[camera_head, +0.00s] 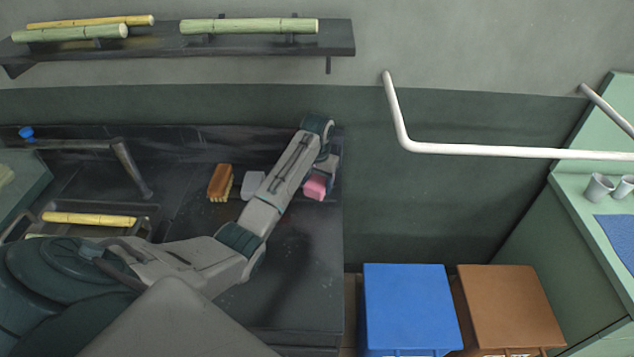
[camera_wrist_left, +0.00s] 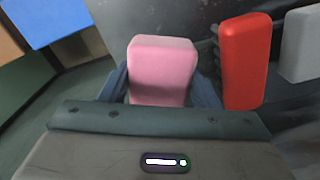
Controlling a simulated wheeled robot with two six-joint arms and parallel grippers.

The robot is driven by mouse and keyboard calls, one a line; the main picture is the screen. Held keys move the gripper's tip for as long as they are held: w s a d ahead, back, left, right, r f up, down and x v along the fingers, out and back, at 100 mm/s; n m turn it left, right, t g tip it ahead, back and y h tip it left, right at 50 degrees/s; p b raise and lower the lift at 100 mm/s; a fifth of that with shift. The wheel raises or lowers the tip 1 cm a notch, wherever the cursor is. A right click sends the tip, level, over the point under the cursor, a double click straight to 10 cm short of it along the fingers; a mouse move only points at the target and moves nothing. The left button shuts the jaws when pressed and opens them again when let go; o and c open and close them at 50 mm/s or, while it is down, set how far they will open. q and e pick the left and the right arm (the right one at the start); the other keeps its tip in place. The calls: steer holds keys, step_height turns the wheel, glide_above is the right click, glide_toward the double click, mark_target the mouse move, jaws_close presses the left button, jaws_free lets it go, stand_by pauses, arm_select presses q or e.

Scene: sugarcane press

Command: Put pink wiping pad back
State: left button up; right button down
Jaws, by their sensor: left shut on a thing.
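The pink wiping pad (camera_head: 315,188) is at the right end of the dark counter, below the end of my left arm. In the left wrist view the pink pad (camera_wrist_left: 163,68) sits between the two fingers of my left gripper (camera_wrist_left: 163,90), which is shut on it. A red pad (camera_wrist_left: 244,62) stands just to the right of the pink pad in that view. My arm hides the red pad in the head view. I cannot tell whether the pink pad touches the counter. My right gripper is not in view.
A grey pad (camera_head: 253,185) and a brown brush (camera_head: 220,183) are left of my left forearm. A sink (camera_head: 147,212) with cane lies further left. A blue bin (camera_head: 408,305) and a brown bin (camera_head: 510,305) stand beyond the counter's right edge. A white rail (camera_head: 480,150) crosses the wall.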

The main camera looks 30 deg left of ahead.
mark_target(318, 176)
arm_select(q)
steer(key=shift+w+a, duration=0.45)
steer(key=shift+w, duration=0.2)
steer(key=shift+w+a, duration=0.3)
steer(key=shift+w, duration=0.25)
steer(key=shift+w+f, duration=0.1)
steer(key=shift+f, duration=0.05)
step_height(318, 176, down, 3)
steer(key=shift+a+p, duration=0.1)
steer(key=shift+p, duration=0.8)
steer(key=shift+f, duration=0.2)
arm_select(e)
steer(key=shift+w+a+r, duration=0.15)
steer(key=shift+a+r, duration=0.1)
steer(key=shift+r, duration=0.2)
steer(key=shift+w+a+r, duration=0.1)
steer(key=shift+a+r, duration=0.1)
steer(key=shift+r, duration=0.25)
